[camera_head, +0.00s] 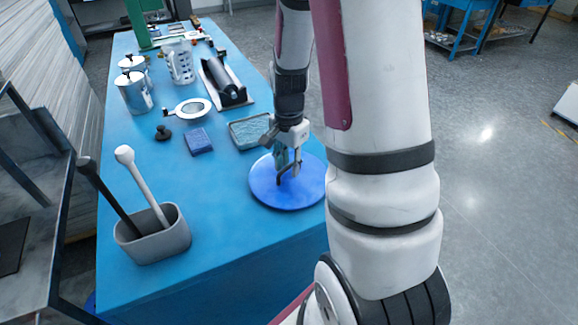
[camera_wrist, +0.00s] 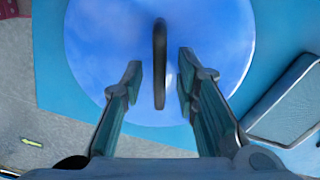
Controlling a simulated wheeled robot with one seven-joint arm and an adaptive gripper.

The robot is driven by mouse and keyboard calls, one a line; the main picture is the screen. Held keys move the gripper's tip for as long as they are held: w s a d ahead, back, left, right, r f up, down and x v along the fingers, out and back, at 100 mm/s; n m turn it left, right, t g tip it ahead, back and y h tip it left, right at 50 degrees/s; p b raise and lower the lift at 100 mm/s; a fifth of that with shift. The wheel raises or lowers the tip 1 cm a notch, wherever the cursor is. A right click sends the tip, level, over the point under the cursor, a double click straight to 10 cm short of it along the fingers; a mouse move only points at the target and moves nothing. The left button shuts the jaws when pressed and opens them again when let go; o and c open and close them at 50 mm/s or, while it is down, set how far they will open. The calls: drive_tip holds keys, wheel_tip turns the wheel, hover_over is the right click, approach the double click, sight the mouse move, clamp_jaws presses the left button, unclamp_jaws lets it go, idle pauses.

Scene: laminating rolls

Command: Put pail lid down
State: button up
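The pail lid (camera_head: 268,193) is a round blue disc with a dark upright handle. It appears to lie flat on the blue table near its right edge. In the wrist view the lid (camera_wrist: 100,45) fills the upper middle, and its dark handle (camera_wrist: 160,62) stands between my fingers. My gripper (camera_head: 287,172) is over the lid, pointing down. In the wrist view my gripper (camera_wrist: 160,78) is open, with a finger on each side of the handle and a visible gap on both sides. My arm hides part of the lid's right side in the head view.
A grey tray (camera_head: 236,133) lies close behind the lid. A blue block (camera_head: 198,141), a black knob (camera_head: 162,132), a ring-shaped strainer (camera_head: 193,108) and metal pots (camera_head: 134,94) stand farther back. A grey bin (camera_head: 155,243) with two long-handled tools stands front left. The table (camera_head: 215,215) is clear between bin and lid.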

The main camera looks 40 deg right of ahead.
sight(289, 165)
wheel_tip(289, 165, up, 11)
drive_tip(key=s+a+r+n+t, duration=0.2)
drive_tip(key=s+a+r+n, duration=0.3)
drive_tip(key=a+r+n, duration=0.35)
drive_tip(key=s+a+r+n+t, duration=0.2)
drive_tip(key=s+a+r+n, duration=0.2)
drive_tip(key=s+a+n, duration=0.4)
drive_tip(key=shift+s+a, duration=0.65)
drive_tip(key=shift+s, duration=0.7)
